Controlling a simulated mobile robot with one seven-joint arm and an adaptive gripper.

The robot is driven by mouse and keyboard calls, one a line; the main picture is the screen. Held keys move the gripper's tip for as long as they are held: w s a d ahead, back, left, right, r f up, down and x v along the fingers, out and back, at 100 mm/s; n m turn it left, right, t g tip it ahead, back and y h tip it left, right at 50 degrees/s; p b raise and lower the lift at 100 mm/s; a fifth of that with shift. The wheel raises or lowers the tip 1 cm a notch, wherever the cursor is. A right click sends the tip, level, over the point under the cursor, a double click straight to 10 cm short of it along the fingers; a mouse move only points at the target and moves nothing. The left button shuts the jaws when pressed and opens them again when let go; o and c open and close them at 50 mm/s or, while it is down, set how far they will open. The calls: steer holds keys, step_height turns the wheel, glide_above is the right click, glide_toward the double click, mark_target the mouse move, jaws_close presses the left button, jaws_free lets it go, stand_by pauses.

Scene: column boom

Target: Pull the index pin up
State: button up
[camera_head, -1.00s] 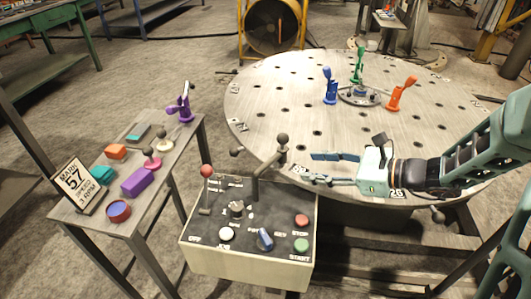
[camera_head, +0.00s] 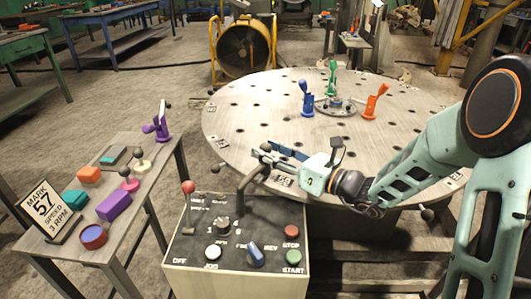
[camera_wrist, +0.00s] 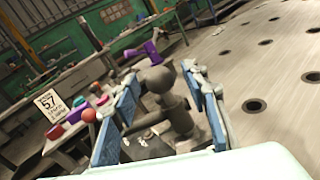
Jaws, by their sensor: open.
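The index pin, a dark post with a ball knob (camera_wrist: 155,79), stands between my two fingers in the wrist view. Its grey collar (camera_wrist: 178,118) shows below the knob. My gripper (camera_wrist: 165,100) is open, with one blue-padded finger on each side of the pin. I cannot tell whether either finger touches it. In the head view my gripper (camera_head: 268,155) is at the near left edge of the round table (camera_head: 225,122). There the fingers mostly hide the pin, and its bent bracket (camera_head: 248,188) shows below.
The control box (camera_head: 235,245) with a red-knobbed lever (camera_head: 188,188) stands just below my gripper. Blue (camera_head: 307,100), green (camera_head: 332,75) and orange (camera_head: 373,102) clamps stand on the round table. A side table (camera_head: 160,180) with coloured blocks is at left.

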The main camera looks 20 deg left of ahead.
steer(key=shift+w+a, duration=0.2)
steer(key=shift+a, duration=0.4)
jaws_close()
